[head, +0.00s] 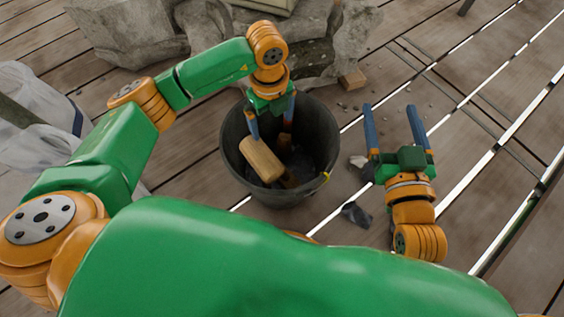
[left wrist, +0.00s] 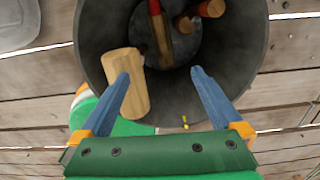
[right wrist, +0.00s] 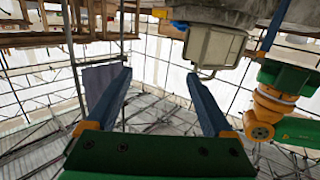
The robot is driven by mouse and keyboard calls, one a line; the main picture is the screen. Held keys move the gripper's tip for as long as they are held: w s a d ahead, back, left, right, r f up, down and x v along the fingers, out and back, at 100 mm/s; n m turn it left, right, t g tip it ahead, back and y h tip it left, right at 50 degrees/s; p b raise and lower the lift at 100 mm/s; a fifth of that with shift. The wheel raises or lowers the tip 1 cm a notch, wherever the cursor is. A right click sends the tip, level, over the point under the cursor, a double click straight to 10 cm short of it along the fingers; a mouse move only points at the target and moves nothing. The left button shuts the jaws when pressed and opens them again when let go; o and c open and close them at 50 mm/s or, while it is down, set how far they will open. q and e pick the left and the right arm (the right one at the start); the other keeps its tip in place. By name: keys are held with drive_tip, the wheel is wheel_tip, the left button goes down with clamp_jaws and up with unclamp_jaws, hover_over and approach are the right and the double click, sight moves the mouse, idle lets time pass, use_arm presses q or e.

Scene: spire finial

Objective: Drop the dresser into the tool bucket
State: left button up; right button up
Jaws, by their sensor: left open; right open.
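The dark grey tool bucket (head: 328,147) stands upright on the plank deck. My left gripper (head: 271,125) points down over its mouth with the jaws open. A pale, thick wooden piece (head: 261,160), which looks like the dresser, lies tilted at the bucket's near left rim. In the left wrist view, this wooden piece (left wrist: 132,98) lies below the left finger, partly covered by it; I cannot tell whether they touch. My right gripper (head: 390,115) is open and empty, right of the bucket.
Inside the bucket lie a red-and-dark handle (left wrist: 160,35) and round wooden ends (left wrist: 213,8). Grey stone blocks (head: 130,30) stand behind it. The planks at the right are largely clear.

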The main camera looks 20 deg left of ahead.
use_arm(q)
wheel_tip(320, 180, up, 7)
drive_tip(key=p, duration=0.3)
use_arm(e)
drive_tip(key=s+d+f+g+h, duration=0.1)
drive_tip(key=s+d+f+g, duration=0.1)
drive_tip(key=s+f+g, duration=0.4)
drive_tip(key=s+d+f+g+h, duration=0.2)
drive_tip(key=s+f+g, duration=0.3)
drive_tip(key=f, duration=0.4)
drive_tip(key=shift+s+d+f+m+g, duration=0.15)
drive_tip(key=shift+s+d+m+g, duration=0.2)
drive_tip(key=shift+s, duration=0.4)
use_arm(q)
drive_tip(key=shift+s+f, duration=0.1)
use_arm(e)
drive_tip(key=shift+a, duration=0.1)
